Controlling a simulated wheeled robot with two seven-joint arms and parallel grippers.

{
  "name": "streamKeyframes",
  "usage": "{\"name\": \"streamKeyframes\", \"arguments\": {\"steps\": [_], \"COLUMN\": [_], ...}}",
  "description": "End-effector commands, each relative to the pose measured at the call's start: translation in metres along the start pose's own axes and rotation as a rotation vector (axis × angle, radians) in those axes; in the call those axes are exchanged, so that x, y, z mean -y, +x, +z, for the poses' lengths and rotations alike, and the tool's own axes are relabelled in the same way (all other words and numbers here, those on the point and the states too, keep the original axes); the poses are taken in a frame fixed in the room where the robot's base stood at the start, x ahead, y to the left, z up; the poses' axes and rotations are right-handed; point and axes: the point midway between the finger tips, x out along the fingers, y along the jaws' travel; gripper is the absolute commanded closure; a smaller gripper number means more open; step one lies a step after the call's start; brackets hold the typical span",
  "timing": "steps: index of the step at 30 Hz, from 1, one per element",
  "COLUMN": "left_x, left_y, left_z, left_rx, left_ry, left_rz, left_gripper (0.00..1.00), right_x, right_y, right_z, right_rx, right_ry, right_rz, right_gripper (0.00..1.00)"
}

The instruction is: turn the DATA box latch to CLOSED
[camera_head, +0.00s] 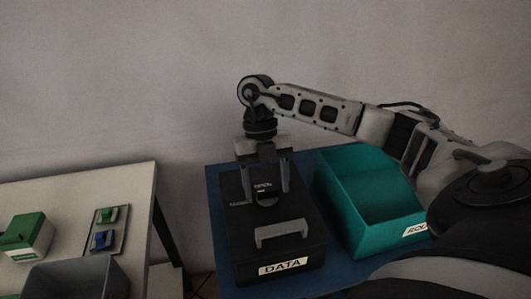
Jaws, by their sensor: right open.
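The black DATA box (303,232) stands on the blue table, with a white DATA label on its front and a grey handle (283,233) on its lid. The latch (266,199) is a small dark round part on the lid behind the handle. Small white lettering beside it seems to read OPEN, with another mark to its left. My right gripper (267,194) points down over the latch, open, with one finger on each side of it. I cannot tell whether the fingers touch it. The latch's exact angle is too dark to read. My left gripper is not in view.
A teal bin (341,206) with a partly hidden label stands right of the box on the blue table (223,218). On the pale table (122,182) at left are a green-and-white block (27,237), a panel with green and blue parts (104,231), and a grey bin (75,279).

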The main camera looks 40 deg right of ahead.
Motion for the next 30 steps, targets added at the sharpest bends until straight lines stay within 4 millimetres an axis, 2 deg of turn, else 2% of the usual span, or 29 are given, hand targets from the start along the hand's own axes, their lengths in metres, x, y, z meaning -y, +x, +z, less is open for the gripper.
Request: {"name": "streamKeyframes", "arguments": {"steps": [5,10,15,21,25,30], "left_x": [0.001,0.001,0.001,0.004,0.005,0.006], "left_y": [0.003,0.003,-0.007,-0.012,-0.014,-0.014], "left_z": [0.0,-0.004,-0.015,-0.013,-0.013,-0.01], "left_rx": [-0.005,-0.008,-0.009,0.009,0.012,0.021], "left_ry": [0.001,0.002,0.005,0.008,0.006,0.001], "left_rz": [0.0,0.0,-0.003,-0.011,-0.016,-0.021], "left_gripper": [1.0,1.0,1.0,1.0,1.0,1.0], "right_x": [-0.001,-0.001,0.0,0.0,-0.001,0.0], "right_y": [-0.019,-0.06,-0.101,-0.138,-0.152,-0.159], "right_z": [0.001,0.0,-0.001,-0.001,-0.001,0.0], "right_rx": [0.005,0.007,0.006,0.005,0.003,0.002], "right_ry": [0.0,0.0,0.002,0.001,0.0,0.0], "right_rz": [0.003,0.005,0.003,0.002,0.002,0.001], "right_gripper": [0.36,0.36,0.36,0.36,0.36,0.36]}}
